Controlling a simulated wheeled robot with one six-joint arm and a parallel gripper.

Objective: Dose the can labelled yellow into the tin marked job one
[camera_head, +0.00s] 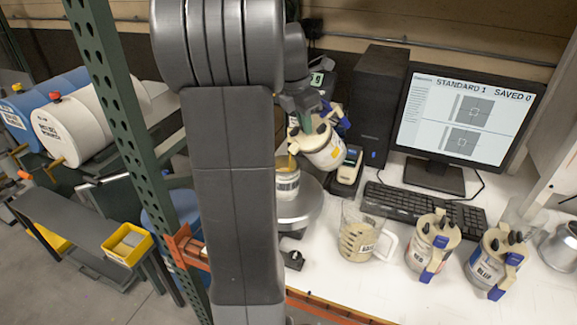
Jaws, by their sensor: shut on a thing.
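My gripper (302,112) is shut on a white can (324,150) with blue and cream clamp parts. The can is tilted, its mouth end toward the lower left; its label is too small to read for certain. A small yellow streak shows at its mouth, above an open tin (287,188). The tin stands upright on a round metal scale pan (308,212), partly hidden behind my arm. Yellowish colour shows at the tin's top; its marking is not readable.
A clear jug (364,236), a red-labelled can (432,246) and a blue-labelled can (494,260) stand along the bench front. A keyboard (412,204), monitor (466,122) and black computer tower (380,98) are behind. A green rack post (122,110) stands left of my arm.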

